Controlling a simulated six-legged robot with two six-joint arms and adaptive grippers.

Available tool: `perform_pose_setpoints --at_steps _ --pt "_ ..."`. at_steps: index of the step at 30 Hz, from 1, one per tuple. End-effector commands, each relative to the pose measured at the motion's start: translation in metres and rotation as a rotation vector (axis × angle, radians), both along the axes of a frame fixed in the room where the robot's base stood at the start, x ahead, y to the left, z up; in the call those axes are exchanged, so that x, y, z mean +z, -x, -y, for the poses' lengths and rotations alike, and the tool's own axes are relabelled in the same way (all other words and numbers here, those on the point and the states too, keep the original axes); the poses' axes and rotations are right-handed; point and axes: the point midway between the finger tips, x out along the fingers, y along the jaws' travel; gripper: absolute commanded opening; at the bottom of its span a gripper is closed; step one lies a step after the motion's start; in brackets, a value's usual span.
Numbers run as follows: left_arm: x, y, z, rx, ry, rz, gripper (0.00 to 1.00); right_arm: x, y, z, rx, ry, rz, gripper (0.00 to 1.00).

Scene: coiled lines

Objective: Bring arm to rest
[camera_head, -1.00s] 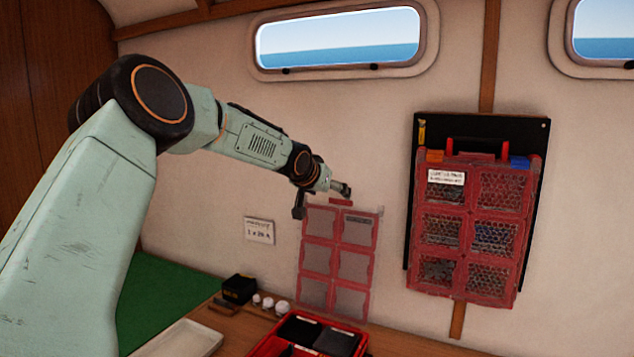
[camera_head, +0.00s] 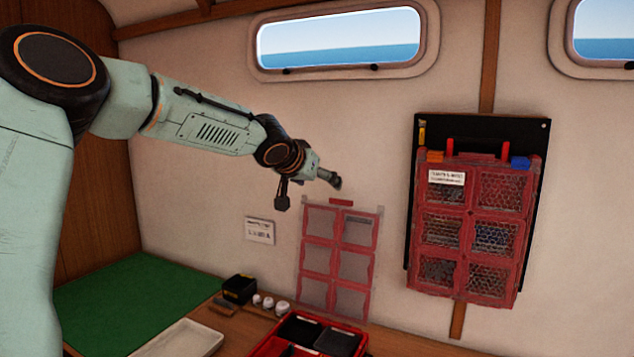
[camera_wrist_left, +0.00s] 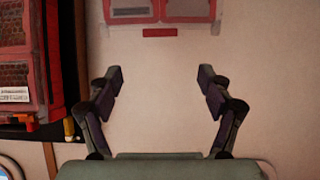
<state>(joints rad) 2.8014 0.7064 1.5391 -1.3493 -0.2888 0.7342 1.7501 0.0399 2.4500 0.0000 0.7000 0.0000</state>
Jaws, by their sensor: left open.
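My left arm comes in from the left in the head view, raised above the counter. Its gripper (camera_head: 309,188) hangs in the air in front of the wall, just up and left of a red-framed pocket panel (camera_head: 321,258). In the left wrist view my left gripper (camera_wrist_left: 160,85) has its two dark fingers wide apart, with only bare wall between them. It is open and empty. My right gripper does not show.
A red mesh organiser (camera_head: 477,228) hangs on a black board at the right. Below are a red toolbox (camera_head: 262,348), a black box (camera_head: 239,288), small white jars (camera_head: 268,303), a pale tray (camera_head: 183,340) and a green mat (camera_head: 140,300).

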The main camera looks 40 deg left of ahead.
Motion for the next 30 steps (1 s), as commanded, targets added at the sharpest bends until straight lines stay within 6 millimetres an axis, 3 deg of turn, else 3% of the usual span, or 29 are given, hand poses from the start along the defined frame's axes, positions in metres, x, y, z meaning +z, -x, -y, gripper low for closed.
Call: perform_pose_setpoints --at_steps 17,30 --pt "-0.002 -0.002 -0.001 0.0 0.0 -0.002 0.79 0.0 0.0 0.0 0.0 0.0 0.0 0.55" --pt "-0.024 -0.036 -0.008 0.001 0.001 -0.005 0.79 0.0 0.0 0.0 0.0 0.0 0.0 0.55"
